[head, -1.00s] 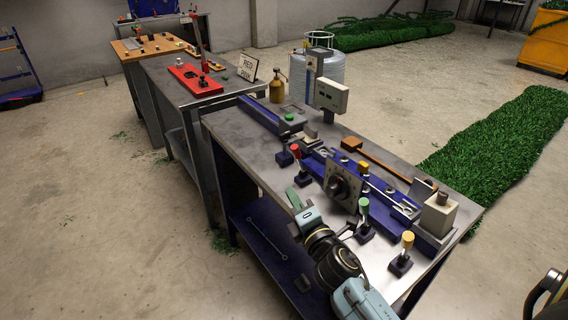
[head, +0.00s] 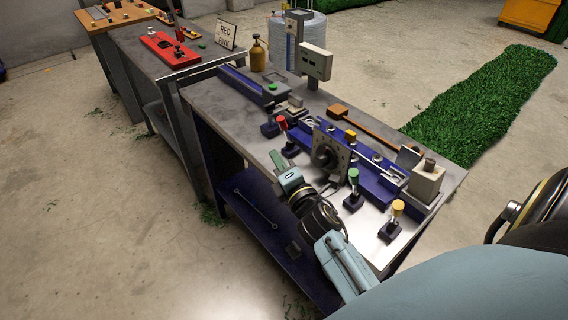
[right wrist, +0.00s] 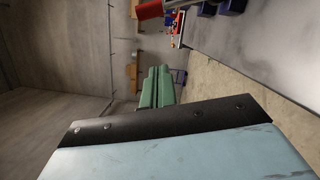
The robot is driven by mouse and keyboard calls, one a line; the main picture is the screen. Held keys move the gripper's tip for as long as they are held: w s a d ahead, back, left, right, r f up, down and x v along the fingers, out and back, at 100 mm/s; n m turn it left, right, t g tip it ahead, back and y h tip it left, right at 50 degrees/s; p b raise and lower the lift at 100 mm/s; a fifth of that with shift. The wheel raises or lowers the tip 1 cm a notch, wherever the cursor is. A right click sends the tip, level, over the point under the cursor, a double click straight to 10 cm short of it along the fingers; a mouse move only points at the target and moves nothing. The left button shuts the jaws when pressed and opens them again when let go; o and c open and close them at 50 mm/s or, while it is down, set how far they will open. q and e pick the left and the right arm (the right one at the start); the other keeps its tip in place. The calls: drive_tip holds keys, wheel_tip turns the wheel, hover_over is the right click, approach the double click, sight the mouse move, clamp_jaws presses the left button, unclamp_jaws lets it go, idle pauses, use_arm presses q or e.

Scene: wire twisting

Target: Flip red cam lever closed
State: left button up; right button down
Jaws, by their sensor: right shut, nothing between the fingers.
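The red cam lever (head: 281,123) has a red cylindrical grip on a thin rod and a dark blue base. It stands on the near-left side of the blue fixture, leaning slightly left. In the right wrist view its red grip (right wrist: 149,10) shows at the top edge. My right gripper (head: 276,160) is shut and empty, with green fingers pointing up and left. It is just in front of the lever, below the red grip in the picture and apart from it. The green fingers (right wrist: 157,87) also show in the right wrist view. My left gripper is not in view.
A green-topped lever (head: 353,176) and a yellow-topped lever (head: 397,208) stand to the right. The grey plate with a dark round hub (head: 326,156) is close to my right gripper. A wooden-handled tool (head: 362,127) lies behind. The bench's left end (head: 215,97) is mostly clear.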

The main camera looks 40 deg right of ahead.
sight(283, 132)
drive_tip(key=w+d+r+p, duration=0.1)
drive_tip(key=w+d, duration=0.3)
drive_tip(key=w, duration=0.1)
drive_tip(key=shift+w+d+r, duration=0.3)
drive_tip(key=shift+w+r, duration=0.05)
drive_tip(key=shift+w, duration=0.05)
drive_tip(key=shift+d+r, duration=0.1)
drive_tip(key=shift+d+r+p, duration=0.25)
drive_tip(key=shift+d+p, duration=0.15)
drive_tip(key=shift+p, duration=0.1)
wheel_tip(283, 132, up, 10)
drive_tip(key=p, duration=0.2)
drive_tip(key=shift+p, duration=0.35)
